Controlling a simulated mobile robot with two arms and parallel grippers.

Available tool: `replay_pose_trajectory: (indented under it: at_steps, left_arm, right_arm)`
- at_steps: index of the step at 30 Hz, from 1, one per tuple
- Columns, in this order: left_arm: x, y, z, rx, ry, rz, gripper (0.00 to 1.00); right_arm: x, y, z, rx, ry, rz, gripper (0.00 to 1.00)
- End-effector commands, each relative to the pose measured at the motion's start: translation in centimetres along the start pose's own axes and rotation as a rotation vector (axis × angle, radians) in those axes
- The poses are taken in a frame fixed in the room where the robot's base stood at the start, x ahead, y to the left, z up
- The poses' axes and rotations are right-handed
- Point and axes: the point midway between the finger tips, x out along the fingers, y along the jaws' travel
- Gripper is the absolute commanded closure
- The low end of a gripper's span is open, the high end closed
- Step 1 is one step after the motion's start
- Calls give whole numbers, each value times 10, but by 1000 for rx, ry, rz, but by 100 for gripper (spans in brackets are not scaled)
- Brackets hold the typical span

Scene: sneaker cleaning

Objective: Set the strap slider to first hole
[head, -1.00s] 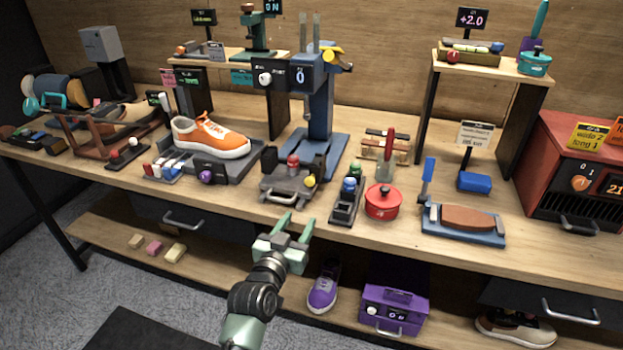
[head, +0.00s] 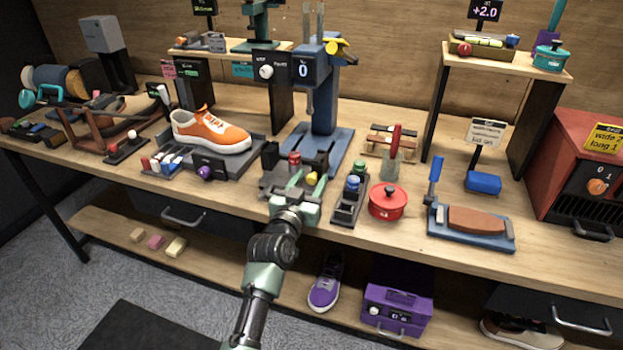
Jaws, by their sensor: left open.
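My left gripper (head: 297,182) is open, its two fingers pointing away from me over the front of a dark grey fixture (head: 270,178). The fixture has a red knob (head: 294,158) on top and a yellow knob (head: 312,179) at its right side. The gripper covers much of the fixture's front, and I cannot tell whether the fingers touch it. No strap slider or row of holes can be made out clearly. My right gripper is not in view.
A block with green and blue knobs (head: 352,195) and a red pot (head: 387,202) stand close on the right. An orange sneaker (head: 210,133) sits on a grey tray at left. A blue press (head: 322,120) rises behind the fixture. A narrow strip of bench front is clear.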

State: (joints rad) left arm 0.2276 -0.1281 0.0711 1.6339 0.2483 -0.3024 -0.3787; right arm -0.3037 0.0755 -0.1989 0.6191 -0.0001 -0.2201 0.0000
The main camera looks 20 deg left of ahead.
Motion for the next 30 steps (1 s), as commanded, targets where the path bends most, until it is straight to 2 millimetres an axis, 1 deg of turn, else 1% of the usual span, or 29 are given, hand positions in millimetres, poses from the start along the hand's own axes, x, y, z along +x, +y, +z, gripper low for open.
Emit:
replay_pose_trajectory:
  at_steps: [3, 10, 11, 12, 14, 15, 16, 30]
  left_arm:
    - [6, 0, 0, 0, 0, 0, 54]
    - [7, 0, 0, 0, 0, 0, 54]
    - [7, 0, 0, 0, 0, 0, 57]
    - [7, 0, 0, 0, 0, 0, 68]
    - [7, 0, 0, 0, 0, 0, 85]
    - [7, 0, 0, 0, 0, 0, 96]
    - [7, 0, 0, 0, 0, 0, 100]
    - [7, 0, 0, 0, -1, -1, 100]
  right_arm:
    - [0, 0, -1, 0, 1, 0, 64]
    - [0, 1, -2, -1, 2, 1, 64]
    - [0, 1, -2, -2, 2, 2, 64]
    - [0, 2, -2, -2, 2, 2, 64]
    - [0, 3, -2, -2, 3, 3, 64]
    - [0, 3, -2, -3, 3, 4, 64]
    - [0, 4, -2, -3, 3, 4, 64]
    - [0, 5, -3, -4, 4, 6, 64]
